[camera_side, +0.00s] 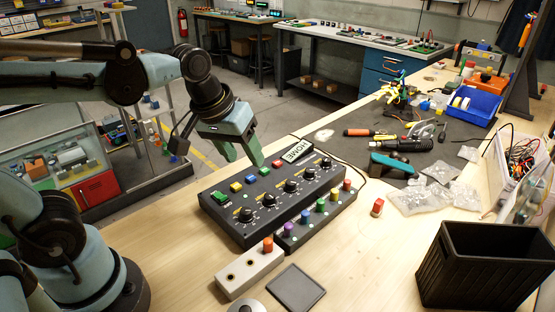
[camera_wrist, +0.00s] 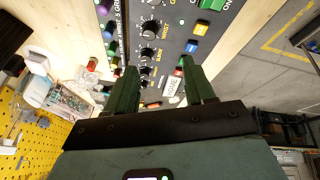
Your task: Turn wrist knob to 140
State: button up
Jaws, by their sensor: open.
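A black control box (camera_side: 275,195) lies on the wooden bench with a row of black dial knobs along it. In the wrist view one black knob (camera_wrist: 149,29) has a label beside it that seems to read WRIST. It appears to be the second knob (camera_side: 268,200) from the left in the side view; its pointer setting is too small to read. My gripper (camera_side: 246,160) is open and empty above the far edge of the box, behind the coloured buttons, apart from the knobs. In the wrist view my gripper (camera_wrist: 160,70) has its two green fingers spread wide.
Coloured buttons (camera_side: 250,179) and a HOME plate (camera_side: 297,152) line the box's far side. A dark strip with coloured knobs (camera_side: 305,217) stands close in front. A grey block (camera_side: 250,272) with an orange peg, a black bin (camera_side: 485,265) and tools (camera_side: 400,145) are around.

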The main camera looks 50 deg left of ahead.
aim_at(269, 195)
jog(key=w+d+n+g, duration=0.2)
jog(key=w+n+g, duration=0.25)
jog(key=n, duration=0.25)
jog(key=shift+w+f, duration=0.2)
jog(key=shift+f, duration=5.4)
grip_shut()
